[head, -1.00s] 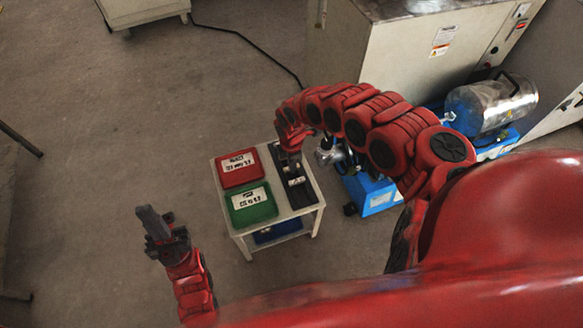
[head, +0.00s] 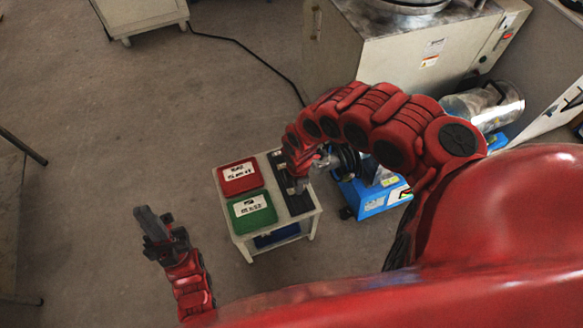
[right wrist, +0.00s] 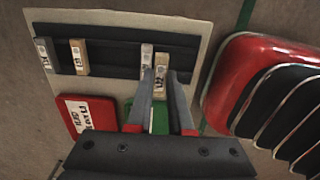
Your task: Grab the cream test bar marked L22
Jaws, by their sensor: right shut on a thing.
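In the right wrist view, the cream test bar marked L22 (right wrist: 160,78) is upright between the fingertips of my right gripper (right wrist: 165,88), which is shut on it. The bar is at the edge of a black rack (right wrist: 112,58). A grey-white bar (right wrist: 146,58) is just left of it. A tan bar (right wrist: 79,56) and a grey bar (right wrist: 43,54) are at the rack's left end. In the head view my right gripper (head: 300,184) is over the rack. My left gripper (head: 152,228) is away from the table over the floor; its finger gap is unclear.
A small pale table (head: 272,228) carries the rack, a red bin (head: 238,188) and a green bin (head: 250,218), both labelled. A blue bin (head: 278,236) is below. A blue machine (head: 368,202) is close on the right.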

